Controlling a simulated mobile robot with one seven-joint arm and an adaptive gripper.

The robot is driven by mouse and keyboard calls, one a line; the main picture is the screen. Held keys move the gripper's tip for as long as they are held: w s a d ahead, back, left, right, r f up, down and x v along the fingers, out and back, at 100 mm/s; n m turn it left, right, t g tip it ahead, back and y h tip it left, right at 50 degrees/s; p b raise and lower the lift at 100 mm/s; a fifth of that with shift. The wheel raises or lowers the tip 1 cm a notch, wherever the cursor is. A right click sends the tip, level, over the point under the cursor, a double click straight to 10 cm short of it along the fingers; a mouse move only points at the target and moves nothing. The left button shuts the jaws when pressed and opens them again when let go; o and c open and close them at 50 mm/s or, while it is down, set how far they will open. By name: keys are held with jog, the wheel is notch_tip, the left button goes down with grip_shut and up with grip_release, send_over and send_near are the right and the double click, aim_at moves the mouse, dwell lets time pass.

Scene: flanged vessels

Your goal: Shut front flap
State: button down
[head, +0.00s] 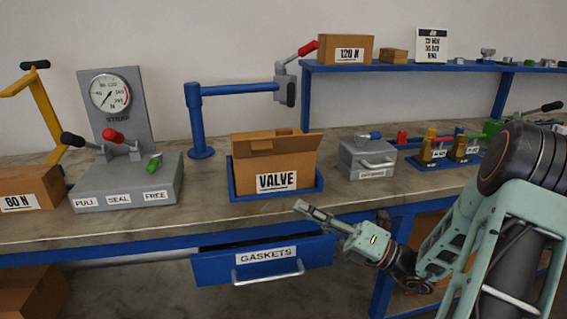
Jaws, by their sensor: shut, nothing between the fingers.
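The cardboard box labelled VALVE (277,180) sits upright in a blue tray (319,183) on the bench. Raised cardboard flaps (290,143) show along its top. From this angle I cannot tell clearly how far the front flap is folded, and the inside of the box is hidden. My gripper (302,207) is shut and empty. It is in front of and below the right side of the box, near the bench's front edge, and appears apart from the box.
Below the bench front, the blue GASKETS drawer (215,268) is partly open. A blue post with a swing arm (235,90) stands behind the box. A grey lidded case (367,158) is to the right, and a gauge stand (125,185) with levers is to the left.

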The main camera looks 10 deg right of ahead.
jog(key=d+r+m+t, duration=0.1)
jog(key=d+m+t, duration=0.1)
jog(key=b, duration=0.3)
send_near(261, 150)
jog(key=x, duration=0.6)
jog(key=shift+w+a+f, duration=0.1)
jog(key=shift+a+f, duration=0.15)
jog(key=shift+a, duration=0.1)
jog(key=shift+r+p, duration=0.25)
jog(key=shift+p, duration=0.25)
jog(key=shift+m+h+p, duration=0.3)
jog(key=shift+m+p, duration=0.1)
jog(key=shift+p, duration=0.25)
jog(key=shift+w+r+m+p, duration=0.1)
jog(key=shift+r+m+p, duration=0.2)
jog(key=shift+p, duration=0.8)
